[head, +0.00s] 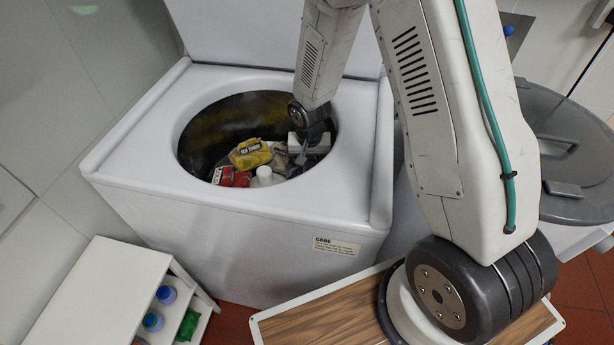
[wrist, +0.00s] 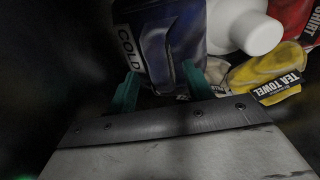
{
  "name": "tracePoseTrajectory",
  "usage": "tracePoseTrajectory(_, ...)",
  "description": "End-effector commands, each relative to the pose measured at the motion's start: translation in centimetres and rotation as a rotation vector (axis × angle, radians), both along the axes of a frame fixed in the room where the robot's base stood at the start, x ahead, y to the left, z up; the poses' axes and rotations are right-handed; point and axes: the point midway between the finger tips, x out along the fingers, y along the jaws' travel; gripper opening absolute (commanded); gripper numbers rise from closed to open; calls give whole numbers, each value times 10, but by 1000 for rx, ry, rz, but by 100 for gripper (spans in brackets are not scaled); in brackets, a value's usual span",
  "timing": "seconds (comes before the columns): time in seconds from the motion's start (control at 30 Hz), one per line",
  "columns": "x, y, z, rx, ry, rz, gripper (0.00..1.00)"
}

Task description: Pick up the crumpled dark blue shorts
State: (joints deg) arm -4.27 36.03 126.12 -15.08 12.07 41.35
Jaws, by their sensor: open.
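The dark blue crumpled cloth (wrist: 170,38), which fits the shorts, lies at the top middle of the wrist view. It bears a tag (wrist: 130,50) reading COLD. My gripper (wrist: 160,85) is open, its two teal fingers on either side of the cloth's near end. I cannot tell whether they touch it. In the head view my gripper (head: 301,158) reaches down into the washer drum. There the arm and gripper hide most of the shorts.
A white bottle (wrist: 257,33), a yellow tea towel (wrist: 266,74) and a red shirt (wrist: 290,16) lie right of the shorts. The top-loading washer (head: 140,150) has a round rim around my arm. A wooden-topped surface (head: 325,320) and a grey-lidded bin (head: 570,130) stand nearby.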

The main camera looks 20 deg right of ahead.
Motion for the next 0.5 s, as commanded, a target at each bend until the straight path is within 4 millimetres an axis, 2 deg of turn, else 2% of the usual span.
tracePoseTrajectory(0.13,1,0,-12,-1,1,1,51)
tracePoseTrajectory(0.37,1,0,-13,0,0,0,51)
tracePoseTrajectory(0.5,1,0,-12,0,0,0,12)
